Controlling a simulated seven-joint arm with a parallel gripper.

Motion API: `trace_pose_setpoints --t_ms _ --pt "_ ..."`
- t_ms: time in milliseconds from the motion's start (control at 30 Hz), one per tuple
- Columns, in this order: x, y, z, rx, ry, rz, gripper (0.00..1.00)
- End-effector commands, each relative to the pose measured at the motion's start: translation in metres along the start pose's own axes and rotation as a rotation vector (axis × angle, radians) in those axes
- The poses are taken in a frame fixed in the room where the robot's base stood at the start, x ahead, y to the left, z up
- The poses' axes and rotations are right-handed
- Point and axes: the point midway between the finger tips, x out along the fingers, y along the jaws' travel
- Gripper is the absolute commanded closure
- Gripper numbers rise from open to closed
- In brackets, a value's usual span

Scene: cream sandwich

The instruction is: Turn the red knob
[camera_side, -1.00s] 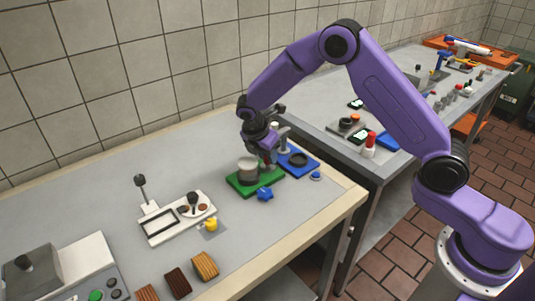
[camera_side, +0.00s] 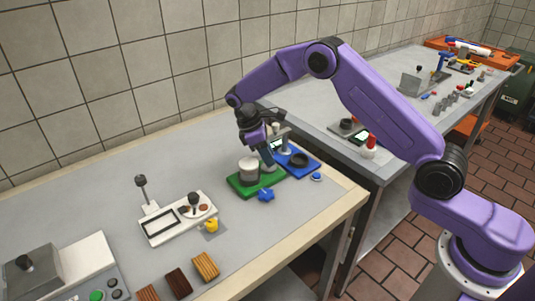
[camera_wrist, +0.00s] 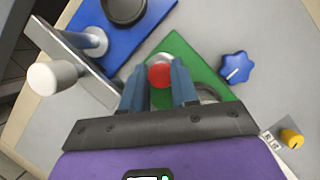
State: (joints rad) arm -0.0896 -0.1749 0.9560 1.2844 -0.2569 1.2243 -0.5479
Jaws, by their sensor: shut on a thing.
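The red knob (camera_wrist: 160,75) sits between my two blue-grey fingers at the green base (camera_wrist: 198,62) in the wrist view. My gripper (camera_wrist: 159,82) is shut on it from both sides. In the side view, my gripper (camera_side: 267,153) comes down over the back of the green base (camera_side: 240,186), just behind a grey cylinder (camera_side: 248,171). The knob is hard to make out there, mostly hidden by the gripper.
A blue base (camera_side: 309,167) with a dark ring stands close on the right. A blue star-shaped knob (camera_side: 266,195) lies in front, with a yellow knob (camera_side: 212,225) to its left. A pale-handled lever (camera_wrist: 55,75) is close to my fingers in the wrist view.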

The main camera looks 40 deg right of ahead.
Motion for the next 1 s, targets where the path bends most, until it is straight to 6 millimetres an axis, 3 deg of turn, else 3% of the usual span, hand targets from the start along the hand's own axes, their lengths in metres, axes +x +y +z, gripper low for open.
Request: trace_pose_setpoints --t_ms 300,800,833,900,1000 --pt "0.0004 0.0007 0.0007 0.103 -0.002 -0.043 1.00" --pt "0.0004 0.0005 0.0010 0.119 -0.003 -0.051 1.00" --pt "0.0005 0.0005 0.0010 0.119 -0.003 -0.051 0.68" --pt "0.0005 0.0006 0.0009 0.119 -0.003 -0.050 0.46" --pt "0.0005 0.0016 0.0010 0.120 -0.001 -0.048 0.46"
